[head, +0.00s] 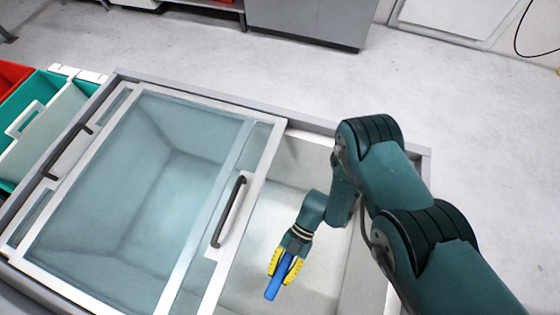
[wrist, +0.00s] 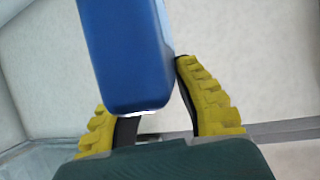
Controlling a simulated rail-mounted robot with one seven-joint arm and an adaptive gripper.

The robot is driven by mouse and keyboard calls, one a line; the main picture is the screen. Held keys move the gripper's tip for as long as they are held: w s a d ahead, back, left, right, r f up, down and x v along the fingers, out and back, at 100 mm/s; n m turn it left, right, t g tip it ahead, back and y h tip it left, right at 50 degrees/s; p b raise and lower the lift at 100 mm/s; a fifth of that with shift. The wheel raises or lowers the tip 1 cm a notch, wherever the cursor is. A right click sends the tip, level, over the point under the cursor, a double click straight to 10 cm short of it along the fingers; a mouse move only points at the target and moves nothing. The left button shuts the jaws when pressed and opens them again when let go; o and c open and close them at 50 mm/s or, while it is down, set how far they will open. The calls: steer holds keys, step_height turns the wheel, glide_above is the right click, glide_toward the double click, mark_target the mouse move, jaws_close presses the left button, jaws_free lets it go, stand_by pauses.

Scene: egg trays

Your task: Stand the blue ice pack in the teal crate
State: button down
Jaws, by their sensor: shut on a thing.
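The blue ice pack (head: 273,289) is held between the yellow fingers of my gripper (head: 281,264), inside the open right part of the chest with glass lids. It also shows in the wrist view (wrist: 128,55), where it fills the space between the fingers of my gripper (wrist: 150,100). Its far end runs out of that view. The pack appears clear of the chest walls; I cannot tell how far above the floor it is. The teal crate (head: 38,88) stands left of the chest, with a pale, handled panel or lid at its near side.
The sliding glass lid (head: 243,150) with a black handle (head: 229,211) covers the left part of the chest. The chest's grey rim (head: 250,107) lies between my gripper and the teal crate. A red crate (head: 12,76) stands beyond the teal one.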

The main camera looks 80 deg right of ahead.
step_height(320, 180, down, 18)
steer(key=b, duration=1.2)
steer(key=shift+f+b, duration=0.2)
steer(key=shift+b, duration=0.1)
steer(key=shift+f, duration=0.1)
steer(key=c, duration=0.9)
jaws_free()
steer(key=shift+f, duration=0.15)
